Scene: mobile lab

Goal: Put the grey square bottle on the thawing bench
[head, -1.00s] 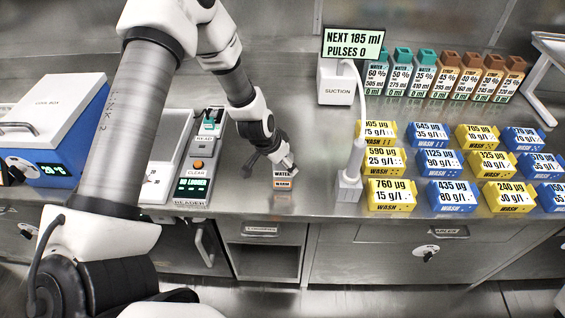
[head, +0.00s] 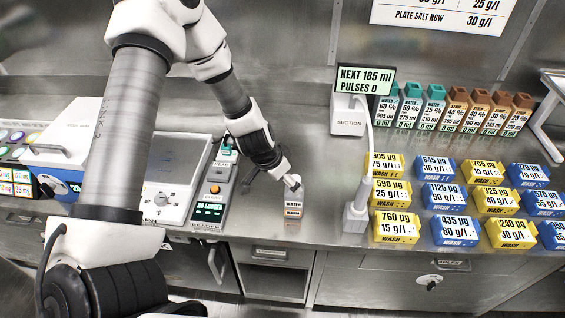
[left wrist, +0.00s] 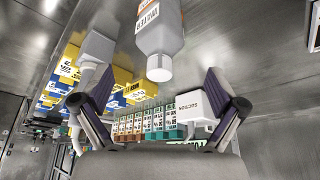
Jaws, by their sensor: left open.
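A small grey bottle (head: 293,209) with a white "WATER" label and an orange band stands on the steel bench, left of the suction stand. In the left wrist view the grey bottle (left wrist: 162,38) appears upside down, its pale cap towards the gripper. My left gripper (head: 294,184) is just above and behind the bottle's top in the head view. In the wrist view my left gripper (left wrist: 160,92) is open, its two fingers apart with nothing between the pads; the cap lies beyond them. I cannot identify a thawing bench. My right gripper is not in view.
A suction unit (head: 348,120) with a thin stand is right of the bottle. Several yellow and blue wash blocks (head: 443,200) and a row of tall labelled bottles (head: 455,112) stand further right. A reader (head: 212,195) and white device (head: 165,195) are left.

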